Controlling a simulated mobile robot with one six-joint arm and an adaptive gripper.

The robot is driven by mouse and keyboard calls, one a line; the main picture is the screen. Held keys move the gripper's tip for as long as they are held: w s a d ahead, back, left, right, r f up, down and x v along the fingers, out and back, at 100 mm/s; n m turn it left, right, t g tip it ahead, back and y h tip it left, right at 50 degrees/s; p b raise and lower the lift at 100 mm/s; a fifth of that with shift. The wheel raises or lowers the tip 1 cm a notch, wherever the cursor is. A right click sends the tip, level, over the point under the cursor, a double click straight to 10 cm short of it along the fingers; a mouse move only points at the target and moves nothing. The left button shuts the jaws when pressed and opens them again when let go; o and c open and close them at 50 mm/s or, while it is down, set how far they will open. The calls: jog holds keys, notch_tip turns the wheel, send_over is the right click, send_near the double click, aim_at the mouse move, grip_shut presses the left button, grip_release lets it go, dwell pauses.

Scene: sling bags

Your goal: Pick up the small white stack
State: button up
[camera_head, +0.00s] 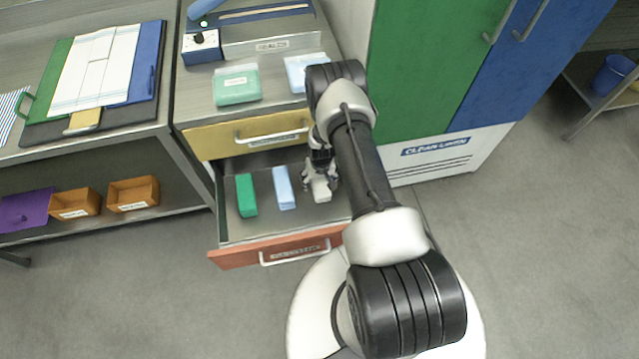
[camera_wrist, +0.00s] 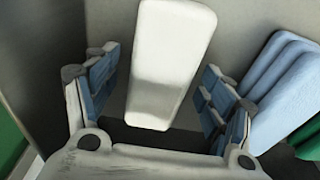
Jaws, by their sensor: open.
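The small white stack (camera_head: 321,193) lies in the open lower drawer with the red-orange front (camera_head: 238,257), at the right of a light blue stack. In the wrist view the white stack (camera_wrist: 172,50) is a long pale block with rounded corners. My gripper (camera_head: 319,172) reaches down into the drawer over the white stack. In the wrist view my gripper (camera_wrist: 158,95) is open, with one blue-padded finger on each side of the stack's near end. Gaps show between the fingers and the stack. Part of the stack is hidden by my gripper in the head view.
A light blue stack (camera_head: 284,188) and a green stack (camera_head: 246,195) lie left in the same drawer. The yellow-fronted drawer (camera_head: 222,138) is above. A green and blue cabinet (camera_head: 425,70) stands close on the right. The drawer walls are near my gripper.

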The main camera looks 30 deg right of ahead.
jog(key=shift+c, duration=0.5)
jog(key=c, duration=1.1)
jog(key=shift+r, duration=0.2)
